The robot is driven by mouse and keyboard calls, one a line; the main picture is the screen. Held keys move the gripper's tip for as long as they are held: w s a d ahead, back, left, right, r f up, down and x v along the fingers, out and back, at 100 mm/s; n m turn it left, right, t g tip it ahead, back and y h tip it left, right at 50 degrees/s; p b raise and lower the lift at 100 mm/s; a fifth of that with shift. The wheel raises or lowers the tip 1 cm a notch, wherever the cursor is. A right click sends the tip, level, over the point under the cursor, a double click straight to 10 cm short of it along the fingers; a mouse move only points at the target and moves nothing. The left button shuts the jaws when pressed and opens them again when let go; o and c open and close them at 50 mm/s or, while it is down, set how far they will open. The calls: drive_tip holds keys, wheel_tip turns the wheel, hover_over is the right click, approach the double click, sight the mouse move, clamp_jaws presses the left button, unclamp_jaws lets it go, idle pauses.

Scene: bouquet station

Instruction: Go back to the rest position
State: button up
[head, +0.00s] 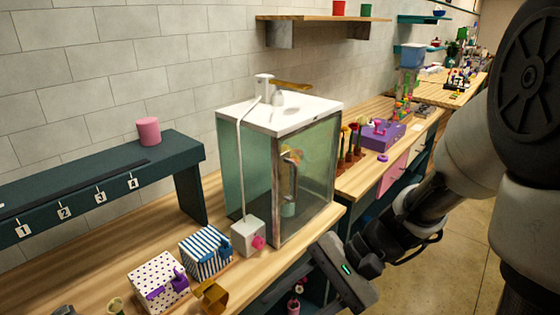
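My gripper (343,273) is at the lower middle of the head view, in front of the wooden counter's front edge and to the right of the small boxes. Its dark body with a green light shows. Its fingertips cannot be made out, so I cannot tell whether it is open or holds anything. My arm reaches in from the right.
A glass cabinet (254,170) stands on the counter (95,272) behind my gripper. A grey box (247,238), a striped box (206,252) and a dotted box (158,281) are near the front edge. A numbered shelf (100,178) holds a pink cylinder (148,131). Floor is clear at right.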

drive_tip(key=s+d+r+n+t+h+p, duration=0.2)
drive_tip(key=d+r+n+t+h, duration=0.5)
drive_tip(key=d+r, duration=0.5)
wheel_tip(320, 180, up, 3)
drive_tip(key=h+p, duration=0.1)
drive_tip(key=h, duration=0.1)
drive_tip(key=shift+d+n+t+h, duration=0.15)
drive_tip(key=shift+n+t+h, duration=0.15)
drive_tip(key=shift+t+h, duration=0.1)
drive_tip(key=shift+r, duration=0.1)
